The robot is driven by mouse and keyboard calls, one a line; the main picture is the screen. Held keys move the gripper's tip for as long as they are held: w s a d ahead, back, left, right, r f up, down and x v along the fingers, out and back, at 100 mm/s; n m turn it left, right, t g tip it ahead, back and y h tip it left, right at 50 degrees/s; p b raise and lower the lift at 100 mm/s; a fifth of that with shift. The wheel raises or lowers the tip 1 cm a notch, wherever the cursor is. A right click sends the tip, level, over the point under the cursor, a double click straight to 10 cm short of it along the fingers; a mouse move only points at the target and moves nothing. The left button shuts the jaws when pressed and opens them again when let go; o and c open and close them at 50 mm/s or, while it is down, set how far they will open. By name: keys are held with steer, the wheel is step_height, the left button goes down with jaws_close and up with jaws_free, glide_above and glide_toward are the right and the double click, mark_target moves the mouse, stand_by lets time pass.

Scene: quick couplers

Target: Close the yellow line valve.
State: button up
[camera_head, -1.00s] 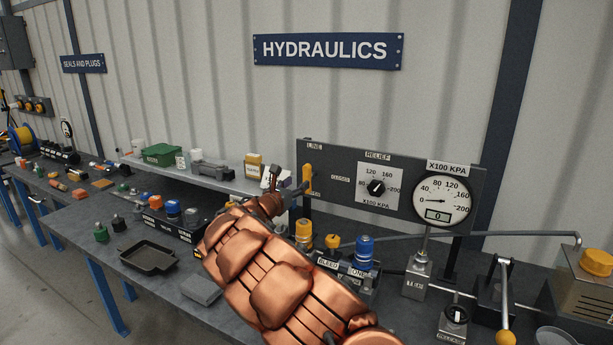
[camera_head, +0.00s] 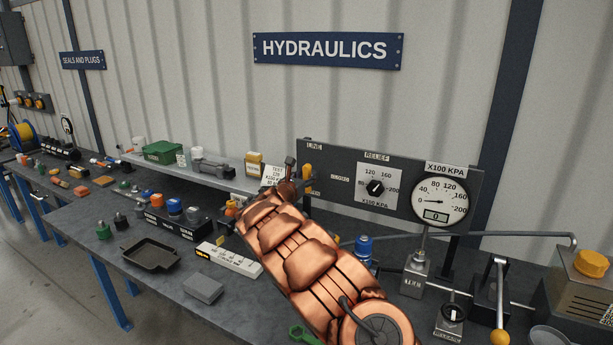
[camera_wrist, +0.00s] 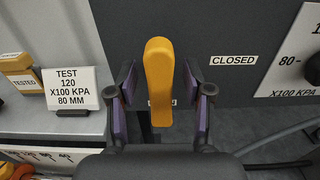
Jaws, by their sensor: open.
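The yellow line valve lever (camera_wrist: 158,70) stands upright on the dark panel (camera_wrist: 215,25) in the wrist view. A "CLOSED" label (camera_wrist: 233,60) is on the panel to the lever's right. My gripper (camera_wrist: 160,88) is open, with one finger on each side of the lever. I see small gaps, so it does not appear gripped. In the head view the lever (camera_head: 308,176) shows only in part, beside my gripper (camera_head: 291,172) at the panel's left end. My copper-coloured arm hides the bench below it.
A relief knob (camera_head: 376,188) and a pressure gauge (camera_head: 439,202) are on the panel to the right. A test card (camera_wrist: 74,88) and a yellow box (camera_wrist: 18,75) stand on the shelf to the left. A black tray (camera_head: 150,254) and grey block (camera_head: 203,288) lie on the bench.

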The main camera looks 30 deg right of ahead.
jaws_close()
stand_by(0.4)
